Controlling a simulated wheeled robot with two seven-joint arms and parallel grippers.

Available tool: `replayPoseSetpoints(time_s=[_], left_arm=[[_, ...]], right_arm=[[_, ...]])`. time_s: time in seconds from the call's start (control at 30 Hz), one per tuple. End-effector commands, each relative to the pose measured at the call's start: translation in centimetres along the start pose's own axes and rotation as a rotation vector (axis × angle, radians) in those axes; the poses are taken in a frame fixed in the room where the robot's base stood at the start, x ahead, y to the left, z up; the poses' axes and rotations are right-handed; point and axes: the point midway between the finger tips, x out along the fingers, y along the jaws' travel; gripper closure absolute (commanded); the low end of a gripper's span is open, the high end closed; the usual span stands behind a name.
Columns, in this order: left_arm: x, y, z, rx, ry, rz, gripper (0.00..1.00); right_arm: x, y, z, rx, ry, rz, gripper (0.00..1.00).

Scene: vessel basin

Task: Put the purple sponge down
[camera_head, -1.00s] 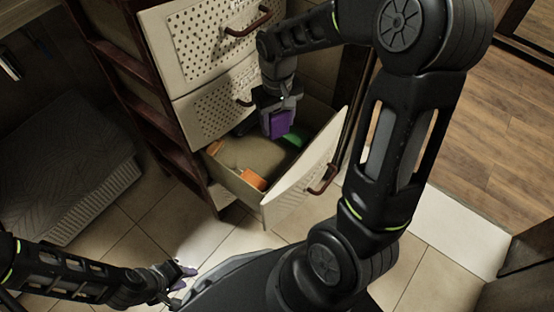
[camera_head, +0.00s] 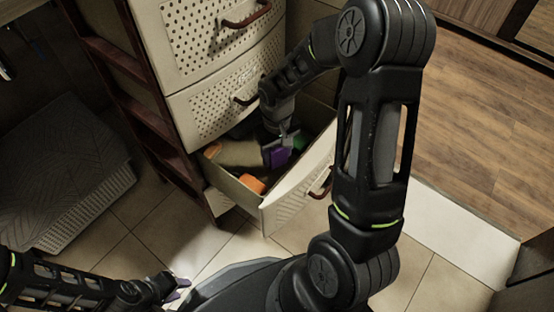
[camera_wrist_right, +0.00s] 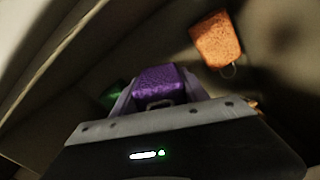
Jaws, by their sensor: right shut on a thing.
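The purple sponge (camera_head: 277,157) is in my right gripper (camera_head: 279,146), inside the open bottom drawer (camera_head: 243,196) of the white cabinet. In the right wrist view the purple sponge (camera_wrist_right: 160,86) sits between the fingers of the right gripper (camera_wrist_right: 150,95), which is shut on it. Whether the sponge touches the drawer floor I cannot tell. My left gripper (camera_head: 176,287) is low at the left, away from the drawer, with its fingers appearing apart and nothing seen between them.
An orange sponge (camera_head: 252,184) lies in the drawer near its front; it also shows in the right wrist view (camera_wrist_right: 216,40). A green item (camera_head: 299,143) is behind the purple sponge. Closed drawers (camera_head: 214,100) with handles stand above. A grey textured box (camera_head: 70,175) is at the left.

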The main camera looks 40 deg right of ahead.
Motion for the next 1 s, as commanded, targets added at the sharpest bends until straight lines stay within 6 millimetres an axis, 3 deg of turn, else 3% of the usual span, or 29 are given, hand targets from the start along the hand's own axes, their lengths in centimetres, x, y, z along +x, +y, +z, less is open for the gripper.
replayPoseSetpoints(time_s=[0.1, 0.2, 0.63, 0.67, 0.9, 1.0], left_arm=[[1.1, -0.4, -0.1, -0.001, 0.004, 0.0, 0.67], [1.4, -0.5, -0.1, -0.001, 0.007, 0.0, 0.67], [1.7, -0.5, -0.2, -0.001, 0.008, 0.0, 0.67], [1.6, -0.5, -0.2, -0.001, 0.008, 0.0, 0.67], [1.6, -0.5, -0.2, -0.001, 0.008, 0.0, 0.67], [1.6, -0.5, -0.2, -0.001, 0.008, 0.0, 0.67]], right_arm=[[2.3, 0.0, 0.1, 0.0, -0.003, 0.0, 0.93], [3.3, 0.0, 0.0, 0.001, -0.001, 0.0, 0.93], [3.8, 0.0, 0.0, 0.0, 0.0, 0.0, 0.93], [3.6, 0.0, 0.0, 0.0, 0.0, 0.0, 0.46], [3.6, 0.0, 0.0, 0.0, 0.0, 0.0, 0.26], [3.6, 0.0, 0.0, 0.0, 0.0, 0.0, 0.26]])
